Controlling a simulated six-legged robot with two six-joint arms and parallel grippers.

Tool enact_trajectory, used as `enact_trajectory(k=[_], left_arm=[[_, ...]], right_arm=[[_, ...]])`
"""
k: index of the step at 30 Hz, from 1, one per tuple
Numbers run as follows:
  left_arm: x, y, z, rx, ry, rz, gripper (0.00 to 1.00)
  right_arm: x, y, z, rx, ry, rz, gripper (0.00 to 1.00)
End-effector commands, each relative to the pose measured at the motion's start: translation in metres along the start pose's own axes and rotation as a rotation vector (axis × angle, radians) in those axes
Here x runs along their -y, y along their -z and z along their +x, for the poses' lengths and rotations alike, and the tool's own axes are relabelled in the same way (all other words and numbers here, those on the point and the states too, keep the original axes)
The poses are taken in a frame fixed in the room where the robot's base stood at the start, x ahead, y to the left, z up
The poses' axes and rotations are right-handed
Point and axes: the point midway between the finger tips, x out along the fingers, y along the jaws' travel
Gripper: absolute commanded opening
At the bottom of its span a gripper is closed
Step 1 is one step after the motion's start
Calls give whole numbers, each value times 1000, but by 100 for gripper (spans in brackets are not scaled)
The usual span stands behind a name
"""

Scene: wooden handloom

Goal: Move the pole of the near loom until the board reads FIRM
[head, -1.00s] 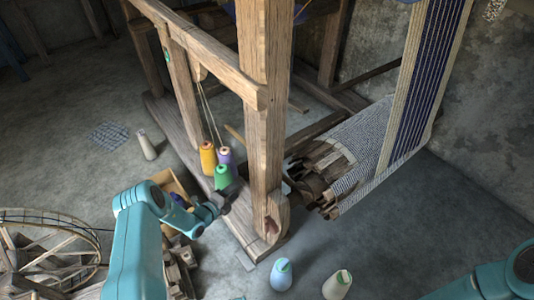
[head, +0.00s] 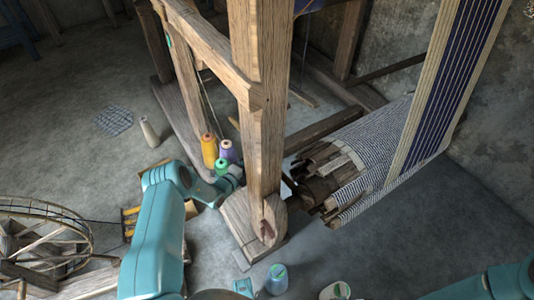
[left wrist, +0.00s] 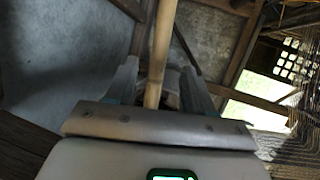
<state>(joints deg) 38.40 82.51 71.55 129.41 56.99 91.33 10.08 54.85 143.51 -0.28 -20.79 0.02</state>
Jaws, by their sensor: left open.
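The near loom's wooden post (head: 259,110) stands upright in the middle of the head view. The roll of striped cloth (head: 370,150) is to its right. In the left wrist view a pale bamboo pole (left wrist: 161,45) runs down between the two fingers of my left gripper (left wrist: 158,78). The fingers are apart, one on each side of it; I cannot tell whether either touches it. In the head view my left arm reaches to the post, and the gripper's tips are hidden there. My right gripper is out of view. No board reading shows in either view.
Yellow (head: 209,151), purple (head: 228,150) and green (head: 222,167) thread cones stand close by my left wrist. A spinning wheel (head: 40,245) is at the lower left. More cones stand near the bottom edge, one blue-topped (head: 277,278).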

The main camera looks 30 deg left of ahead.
Motion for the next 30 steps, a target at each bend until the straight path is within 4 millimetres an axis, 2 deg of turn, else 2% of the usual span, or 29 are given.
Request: enact_trajectory(k=[1,6,12,18,27,29,30], left_arm=[[-6,1,14,-3,3,3,53],[-7,0,56,-2,3,3,53],[-6,-1,93,-2,3,3,53],[-1,-1,110,-1,1,0,53],[1,-1,112,-1,0,0,53],[1,-1,112,-1,0,0,33],[1,-1,112,-1,0,0,20]], right_arm=[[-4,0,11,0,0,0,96],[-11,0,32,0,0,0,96],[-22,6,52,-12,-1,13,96],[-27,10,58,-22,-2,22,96],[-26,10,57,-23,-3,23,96],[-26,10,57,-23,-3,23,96],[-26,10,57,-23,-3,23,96]])
